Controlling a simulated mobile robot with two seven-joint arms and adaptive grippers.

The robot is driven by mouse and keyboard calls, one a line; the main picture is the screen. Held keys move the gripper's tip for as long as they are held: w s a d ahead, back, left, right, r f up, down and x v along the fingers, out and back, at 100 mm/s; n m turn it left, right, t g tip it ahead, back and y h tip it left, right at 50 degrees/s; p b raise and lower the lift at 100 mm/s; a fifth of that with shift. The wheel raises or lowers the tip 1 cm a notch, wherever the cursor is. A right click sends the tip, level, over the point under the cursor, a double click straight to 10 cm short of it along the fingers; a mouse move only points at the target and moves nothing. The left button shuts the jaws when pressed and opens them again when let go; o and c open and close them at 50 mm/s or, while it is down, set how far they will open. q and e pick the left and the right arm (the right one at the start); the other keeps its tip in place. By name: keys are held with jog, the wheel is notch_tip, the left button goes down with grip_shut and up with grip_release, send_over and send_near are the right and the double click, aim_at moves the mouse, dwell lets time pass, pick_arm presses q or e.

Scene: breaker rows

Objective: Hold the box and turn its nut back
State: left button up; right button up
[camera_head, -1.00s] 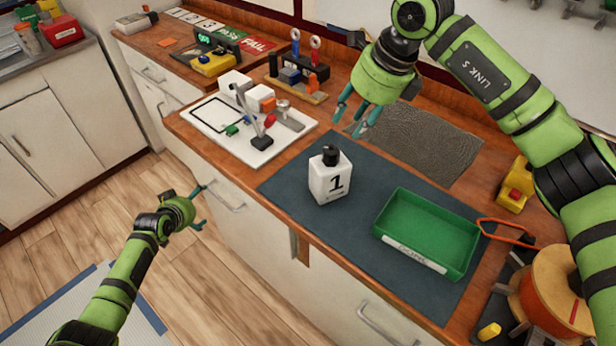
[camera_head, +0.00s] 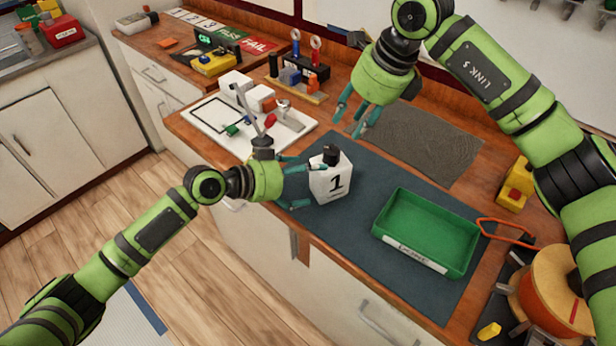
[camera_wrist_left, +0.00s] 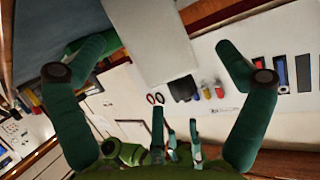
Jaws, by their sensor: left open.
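A white box (camera_head: 333,184) marked "1" stands upright on the dark blue mat (camera_head: 340,240), with a black nut (camera_head: 331,154) on top. My left gripper (camera_head: 309,185) is at the box's left side, its teal fingers apart and reaching toward it. In the left wrist view the box (camera_wrist_left: 150,40) lies between the spread fingers, with a gap to the right finger; contact on the other side is unclear. My right gripper (camera_head: 348,127) hangs open and empty above and behind the box. How far the nut is turned cannot be told.
A green tray (camera_head: 378,226) sits right of the box on the mat. A grey textured mat (camera_head: 425,142) lies behind. A white board (camera_head: 203,127) with small parts is at left. An orange cable spool (camera_head: 556,300) stands at the right front.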

aim_at(335, 177)
pick_arm(q)
jog(key=shift+s+d, duration=0.25)
jog(key=shift+d, duration=0.2)
jog(key=shift+w+d+f, duration=0.15)
jog(key=shift+d, duration=0.2)
jog(key=x, duration=0.6)
